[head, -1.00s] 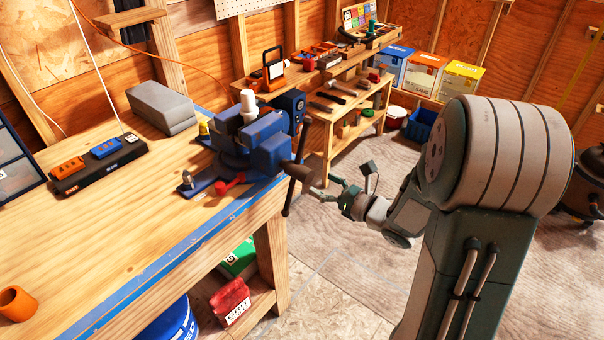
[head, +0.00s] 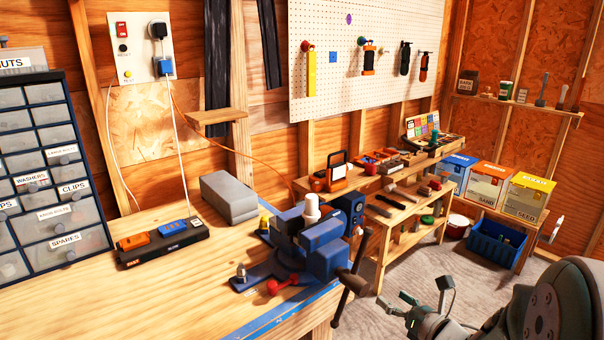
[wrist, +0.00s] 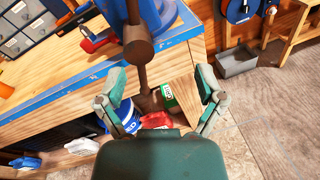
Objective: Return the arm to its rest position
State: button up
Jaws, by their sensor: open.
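My gripper (head: 428,304) is at the bottom right of the head view, to the right of the vise's handle bar and apart from it. In the wrist view its two green fingers (wrist: 160,90) are spread wide with nothing held between them. The blue vise (head: 310,245) is bolted at the corner of the wooden workbench (head: 150,290). Its dark handle bar (head: 349,285) hangs tilted past the bench edge. In the wrist view the bar (wrist: 138,50) stands beyond the fingers. Most of my arm is cut off by the frame's lower right corner.
A charger strip (head: 165,243), a grey box (head: 229,197) and a drawer cabinet (head: 45,170) are on the bench. A lower wooden bench (head: 385,250) with tools stands behind the vise. A blue bin (head: 497,243) is at the right. Grey floor (head: 390,275) beside the bench is clear.

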jog(key=s+d+r+m+g+h, duration=0.1)
jog(key=s+r+m+h, duration=0.3)
jog(key=m, duration=0.7)
jog(key=d+r+m+g+h, duration=0.1)
jog(key=r+m+g+h, duration=0.15)
jog(key=m+h, duration=0.55)
jog(key=s+a+m+g+y, duration=0.2)
jog(key=s+a+m, duration=0.2)
jog(key=s+m, duration=0.4)
jog(key=s+a+m+g+y, duration=0.2)
jog(key=s+a+m, duration=0.3)
jog(key=s+m, duration=0.4)
jog(key=shift+s+r+m+g, duration=0.25)
jog(key=shift+r+m+g, duration=0.15)
jog(key=shift+m+g, duration=0.5)
